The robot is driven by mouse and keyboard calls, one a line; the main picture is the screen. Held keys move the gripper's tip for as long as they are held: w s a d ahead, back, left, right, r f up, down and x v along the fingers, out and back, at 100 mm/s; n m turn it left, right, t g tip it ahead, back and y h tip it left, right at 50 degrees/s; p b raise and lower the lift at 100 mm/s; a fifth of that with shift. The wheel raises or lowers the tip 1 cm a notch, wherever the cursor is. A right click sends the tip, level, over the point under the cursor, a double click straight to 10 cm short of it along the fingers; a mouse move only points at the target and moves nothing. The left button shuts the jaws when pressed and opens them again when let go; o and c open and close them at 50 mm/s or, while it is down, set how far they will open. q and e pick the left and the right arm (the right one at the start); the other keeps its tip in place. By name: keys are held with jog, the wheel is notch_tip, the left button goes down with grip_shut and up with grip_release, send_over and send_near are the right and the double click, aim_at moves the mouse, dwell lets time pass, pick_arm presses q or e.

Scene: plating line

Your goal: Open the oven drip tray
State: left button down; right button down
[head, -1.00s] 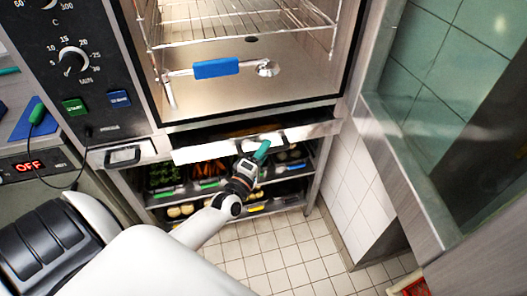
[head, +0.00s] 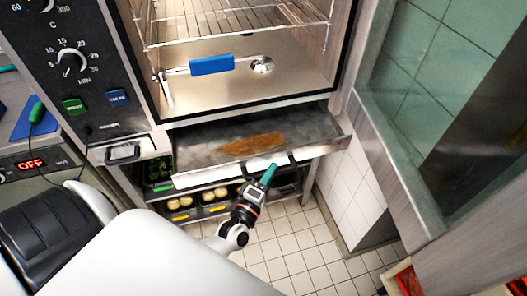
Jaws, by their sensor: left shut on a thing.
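The oven drip tray (head: 205,146) is a shallow grey metal drawer below the oven chamber. It is pulled partly out toward me, and a brown-orange stain shows on its floor. A handle (head: 284,161) sits on its pale front panel. My left gripper (head: 269,174), with green fingertips, is at the front panel and shut on the handle. The fingers hide part of the handle. My right gripper is not in view.
The oven chamber (head: 290,80) above shows a wire rack and a blue-gripped handle (head: 212,65). Shelves with food trays (head: 180,203) stand below the drip tray. A steel-edged counter (head: 385,165) is at the right. Tiled floor (head: 300,250) lies clear in front.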

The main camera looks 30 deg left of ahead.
pick_arm(q)
jog(key=s+d, duration=0.3)
jog(key=d, duration=0.1)
jog(key=shift+s+d+p, duration=0.15)
jog(key=shift+s+p, duration=0.15)
jog(key=shift+s, duration=0.05)
jog(key=c, duration=1.4)
grip_release()
jog(key=shift+o, duration=0.2)
jog(key=s+f+b, duration=0.1)
jog(key=s+b, duration=0.1)
jog(key=s, duration=0.9)
jog(key=shift+s+d+f, duration=0.3)
jog(key=shift+s+d, duration=0.05)
jog(key=shift+s, duration=0.05)
